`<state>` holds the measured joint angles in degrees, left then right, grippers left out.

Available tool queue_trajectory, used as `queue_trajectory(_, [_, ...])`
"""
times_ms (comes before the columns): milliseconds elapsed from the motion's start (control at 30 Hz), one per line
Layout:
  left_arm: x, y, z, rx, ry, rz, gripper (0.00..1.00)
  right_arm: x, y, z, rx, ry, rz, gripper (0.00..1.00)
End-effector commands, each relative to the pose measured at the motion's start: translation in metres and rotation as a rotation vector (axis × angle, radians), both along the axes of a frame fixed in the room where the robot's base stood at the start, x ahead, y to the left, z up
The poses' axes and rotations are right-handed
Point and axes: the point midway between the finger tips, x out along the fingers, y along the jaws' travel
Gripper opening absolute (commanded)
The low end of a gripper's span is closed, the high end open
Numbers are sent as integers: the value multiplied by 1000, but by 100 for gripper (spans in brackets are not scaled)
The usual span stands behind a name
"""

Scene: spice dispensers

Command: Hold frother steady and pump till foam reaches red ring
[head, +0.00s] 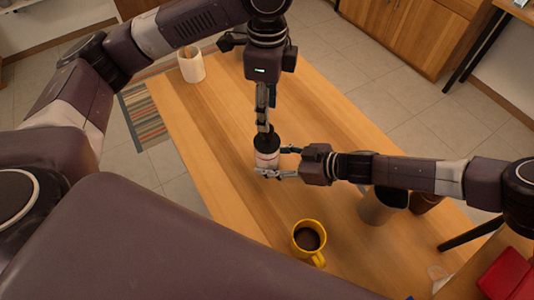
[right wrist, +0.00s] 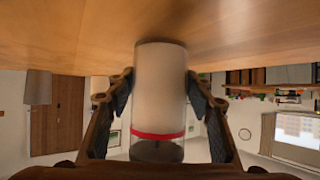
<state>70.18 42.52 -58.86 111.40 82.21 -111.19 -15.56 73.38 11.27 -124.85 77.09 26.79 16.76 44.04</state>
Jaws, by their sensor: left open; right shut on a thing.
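The frother (head: 267,158) is an upright cylinder with a dark top, on the wooden table. In the right wrist view, which is upside down, it is a clear cylinder (right wrist: 160,88) filled with white, with a red ring (right wrist: 158,134). The white reaches up to the ring; the part beyond it is clear, with a dark piece inside. My right gripper (head: 275,162) is shut on the frother's sides, one finger on each side. My left gripper (head: 263,127) points down at the frother's top and is open; whether it touches the top I cannot tell.
A yellow mug (head: 308,240) with dark liquid stands near the front of the wooden table (head: 215,150). A white cup (head: 191,66) stands at the back left. A grey container (head: 376,208) and a brown one (head: 424,200) stand under my right arm. A red object (head: 505,275) is at lower right.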

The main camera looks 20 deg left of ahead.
Motion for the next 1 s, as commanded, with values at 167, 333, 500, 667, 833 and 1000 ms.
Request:
queue_trajectory(167, [0, 0, 0, 0, 0, 0, 43, 0, 0, 0, 0, 0, 0, 28])
queue_trajectory(333, [0, 0, 0, 0, 0, 0, 43, 0, 0, 0, 0, 0, 0, 28])
queue_trajectory(500, [1, 0, 8, 0, -3, 1, 43, 0, 0, 0, 0, 0, 0, 28])
queue_trajectory(667, [1, 0, 36, -1, -5, 0, 43, 0, 0, 0, 0, 0, 0, 28])
queue_trajectory(833, [1, 1, 66, 1, -6, 2, 43, 0, 0, 0, 0, 0, 0, 28])
queue_trajectory(1000, [1, 0, 92, 1, -6, 1, 43, 0, 0, 0, 0, 0, 0, 28])
